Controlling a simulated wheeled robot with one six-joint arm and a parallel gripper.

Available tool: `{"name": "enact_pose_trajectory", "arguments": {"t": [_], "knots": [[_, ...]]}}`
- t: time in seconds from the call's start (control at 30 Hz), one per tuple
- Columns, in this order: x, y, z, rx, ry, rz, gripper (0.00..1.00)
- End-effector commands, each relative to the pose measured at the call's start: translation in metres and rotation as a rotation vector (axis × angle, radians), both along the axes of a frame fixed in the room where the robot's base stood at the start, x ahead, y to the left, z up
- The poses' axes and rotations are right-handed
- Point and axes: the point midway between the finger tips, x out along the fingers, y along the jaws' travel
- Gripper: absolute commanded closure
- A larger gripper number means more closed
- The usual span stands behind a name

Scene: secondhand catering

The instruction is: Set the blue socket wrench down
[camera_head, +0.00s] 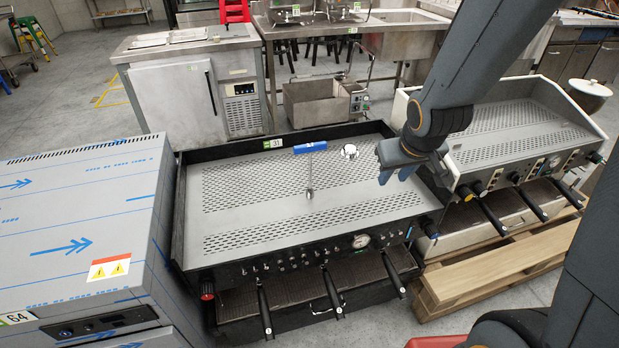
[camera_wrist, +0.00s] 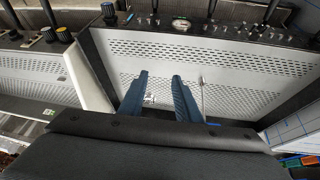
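The blue socket wrench (camera_head: 310,147) has a blue crossbar handle and a thin metal shaft. In the head view it is on the perforated top of the black-framed coffee machine (camera_head: 250,205), handle towards the back edge and shaft pointing to the front. In the wrist view its shaft (camera_wrist: 202,95) shows just right of my fingers, and its handle is mostly hidden behind my gripper body. My gripper (camera_head: 394,176) is over the right part of that machine top, right of the wrench and apart from it. In the wrist view my gripper's two blue fingers (camera_wrist: 160,75) are apart with nothing held.
A small shiny metal object (camera_head: 349,151) sits on the top between wrench and gripper. A film-wrapped steel unit (camera_head: 80,230) stands left. The machine top's left and middle are clear.

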Motion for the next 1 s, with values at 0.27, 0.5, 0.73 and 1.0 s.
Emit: {"name": "enact_pose_trajectory", "arguments": {"t": [0.27,0.5,0.73,1.0], "knots": [[0.137,0.056,-0.072,0.108,-0.436,0.317,0.7],[0.171,0.128,-0.102,0.367,-0.752,0.556,0.7],[0.162,0.158,-0.107,0.561,-0.905,0.653,0.7],[0.161,0.172,-0.105,0.633,-0.955,0.682,0.7]]}}
